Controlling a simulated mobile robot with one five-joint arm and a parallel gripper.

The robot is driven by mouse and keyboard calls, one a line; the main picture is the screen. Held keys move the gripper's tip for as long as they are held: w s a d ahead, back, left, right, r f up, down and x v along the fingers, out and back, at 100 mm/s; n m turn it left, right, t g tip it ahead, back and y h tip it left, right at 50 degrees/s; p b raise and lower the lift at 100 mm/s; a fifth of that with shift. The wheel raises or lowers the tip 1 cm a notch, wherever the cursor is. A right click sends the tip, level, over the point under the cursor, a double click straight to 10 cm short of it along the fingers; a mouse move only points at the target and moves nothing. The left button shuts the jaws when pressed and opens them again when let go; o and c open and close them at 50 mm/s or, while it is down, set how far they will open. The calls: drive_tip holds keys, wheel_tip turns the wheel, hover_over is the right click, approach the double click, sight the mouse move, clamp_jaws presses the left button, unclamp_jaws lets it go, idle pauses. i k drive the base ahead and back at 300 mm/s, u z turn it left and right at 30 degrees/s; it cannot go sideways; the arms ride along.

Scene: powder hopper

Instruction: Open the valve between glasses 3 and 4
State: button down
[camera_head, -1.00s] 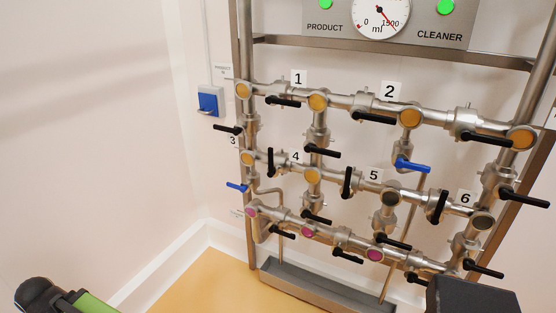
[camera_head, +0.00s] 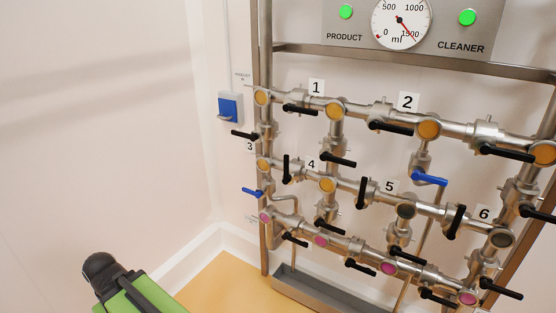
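Sight glass 3 (camera_head: 263,163) is an orange disc at the left end of the middle pipe, with label 3 (camera_head: 250,146) above left. Sight glass 4 (camera_head: 327,185), also orange, is to its right, below label 4 (camera_head: 311,164). The valve between them has a black handle (camera_head: 287,168) standing upright, across the pipe. A green and black part, apparently of my arm, shows at bottom left, well apart from the valve. No gripper fingers can be made out.
Other black-handled valves (camera_head: 391,126) and blue handles (camera_head: 429,180) crowd the pipe rack. A gauge (camera_head: 400,22) and two green lamps sit on the panel above. A blue wall box (camera_head: 229,108) is at left. A grey tray (camera_head: 320,291) lies below the pipes.

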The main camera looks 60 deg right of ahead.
sight(286, 180)
drive_tip(key=z, duration=0.1)
drive_tip(key=i, duration=1)
drive_tip(key=u, duration=0.1)
